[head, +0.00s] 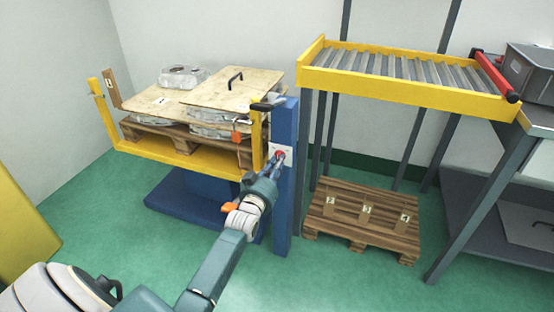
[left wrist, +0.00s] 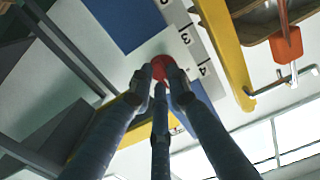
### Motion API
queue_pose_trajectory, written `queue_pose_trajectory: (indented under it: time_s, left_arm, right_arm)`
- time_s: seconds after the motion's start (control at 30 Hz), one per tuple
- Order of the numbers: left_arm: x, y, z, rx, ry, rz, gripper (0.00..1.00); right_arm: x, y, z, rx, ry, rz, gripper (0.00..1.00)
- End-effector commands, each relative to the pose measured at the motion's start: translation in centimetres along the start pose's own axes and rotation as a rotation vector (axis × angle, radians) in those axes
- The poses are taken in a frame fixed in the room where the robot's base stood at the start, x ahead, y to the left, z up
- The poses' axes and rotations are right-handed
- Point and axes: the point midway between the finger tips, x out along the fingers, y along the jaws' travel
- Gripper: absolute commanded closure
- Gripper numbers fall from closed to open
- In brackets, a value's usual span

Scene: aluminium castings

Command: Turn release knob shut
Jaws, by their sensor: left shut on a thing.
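The red release knob (head: 281,155) sits on a white plate (head: 288,149) on the front of the blue post (head: 284,215). My left gripper (head: 277,161) reaches up to it from the lower left, and its fingers hide part of the knob. In the left wrist view the knob (left wrist: 160,66) shows between the fingertips of the left gripper (left wrist: 158,76), which are shut on it. A pale strip with the numbers 3 and 4 (left wrist: 192,42) lies beside the knob there. The knob's turned angle cannot be told. My right gripper is not in view.
Left of the post, a yellow lift frame (head: 185,160) carries a loaded pallet with boards and castings. An orange padlock-like piece (head: 237,136) hangs near the post.

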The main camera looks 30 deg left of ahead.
Motion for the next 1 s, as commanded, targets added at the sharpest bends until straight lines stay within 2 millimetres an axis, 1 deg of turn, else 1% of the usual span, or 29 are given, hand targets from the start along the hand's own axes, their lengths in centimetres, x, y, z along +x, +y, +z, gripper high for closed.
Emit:
queue_pose_trajectory:
  time_s: [0.03,0.1,0.3,0.5,0.7,1.0]
  left_arm:
    - [0.0,0.1,-0.2,-0.046,-0.003,0.001,1.00]
    - [0.0,0.1,-0.2,-0.113,-0.004,0.001,1.00]
    - [0.0,0.0,-0.2,-0.302,-0.003,0.000,1.00]
    - [0.0,0.0,-0.2,-0.484,-0.003,0.000,1.00]
    - [0.0,-0.1,-0.2,-0.640,-0.002,0.000,1.00]
    - [0.0,-0.1,-0.2,-0.788,-0.002,0.000,1.00]
  right_arm:
    - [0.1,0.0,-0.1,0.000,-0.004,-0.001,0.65]
    - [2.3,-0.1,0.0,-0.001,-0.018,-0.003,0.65]
    - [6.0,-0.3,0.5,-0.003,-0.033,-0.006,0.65]
    - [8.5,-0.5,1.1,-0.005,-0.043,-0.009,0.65]
    - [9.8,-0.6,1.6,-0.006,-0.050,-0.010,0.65]
    - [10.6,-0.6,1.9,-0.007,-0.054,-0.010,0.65]
